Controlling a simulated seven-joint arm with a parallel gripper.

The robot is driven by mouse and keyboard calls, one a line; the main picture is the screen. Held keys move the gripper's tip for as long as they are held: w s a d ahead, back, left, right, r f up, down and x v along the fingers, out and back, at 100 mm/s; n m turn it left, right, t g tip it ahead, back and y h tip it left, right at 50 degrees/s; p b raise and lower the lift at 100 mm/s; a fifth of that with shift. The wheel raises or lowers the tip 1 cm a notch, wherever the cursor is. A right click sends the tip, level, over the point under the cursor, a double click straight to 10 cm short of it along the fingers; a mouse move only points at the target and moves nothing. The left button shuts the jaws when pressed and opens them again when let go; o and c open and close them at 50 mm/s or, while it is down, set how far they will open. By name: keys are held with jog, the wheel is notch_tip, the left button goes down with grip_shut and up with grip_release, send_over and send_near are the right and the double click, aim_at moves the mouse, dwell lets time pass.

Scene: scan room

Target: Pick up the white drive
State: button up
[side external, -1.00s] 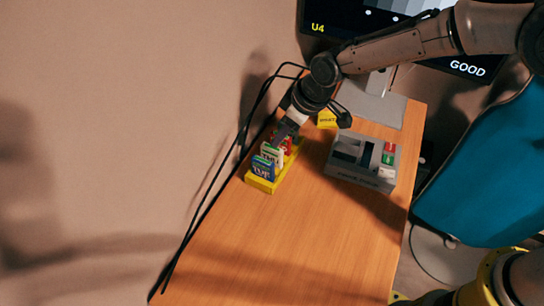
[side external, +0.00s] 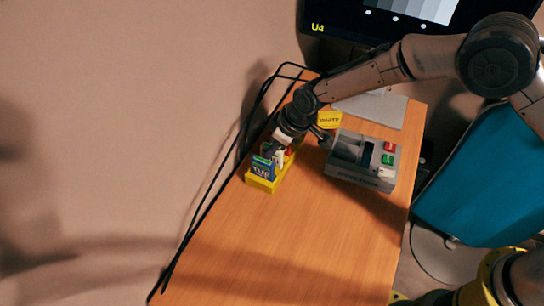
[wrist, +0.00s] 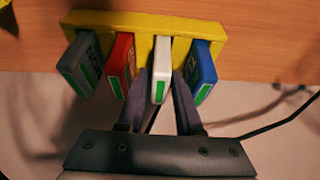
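The white drive (wrist: 161,72) stands in a yellow rack (wrist: 144,22) in the wrist view, between a red drive (wrist: 121,66) and a blue drive (wrist: 201,72). A grey drive (wrist: 83,64) is at the left end. My gripper (wrist: 161,78) is open, with one finger on each side of the white drive and visible gaps to it. In the side view my gripper (side external: 277,150) is low over the rack (side external: 260,183) and mostly hides the white drive.
A grey box (side external: 352,172) with red, green and white blocks stands right of the rack. A yellow sign (side external: 329,119) is behind. Black cables (side external: 215,185) run along the table's left edge. The front wooden tabletop (side external: 290,245) is clear.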

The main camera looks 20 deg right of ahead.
grip_shut()
jog(key=shift+r, duration=0.15)
